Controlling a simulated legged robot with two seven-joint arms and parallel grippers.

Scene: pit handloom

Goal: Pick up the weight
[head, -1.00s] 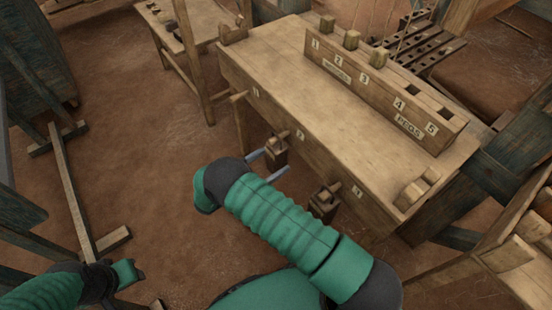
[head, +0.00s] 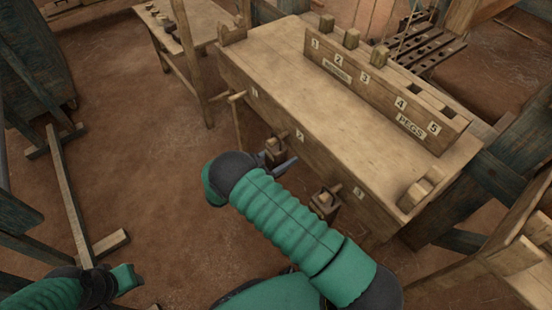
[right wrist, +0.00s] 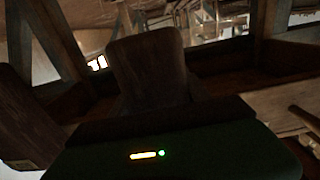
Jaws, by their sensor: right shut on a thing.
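A small wooden block weight (head: 274,151) is at the front peg marked 2 of the wooden bench (head: 275,75). My right gripper (head: 284,162) is shut on this weight; its elbow covers part of the hand. In the right wrist view a dark wooden block (right wrist: 148,70) stands upright in front of the camera, dim and close. I cannot tell whether the weight still touches the peg. A similar weight (head: 325,203) hangs at the front peg marked 3.
A numbered rack (head: 385,95) on the bench holds wooden pegs in some slots; slots 4 and 5 look empty. The front peg marked 1 (head: 237,97) is bare. A smaller table (head: 200,20) stands behind left. The earth floor (head: 165,150) in front is open.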

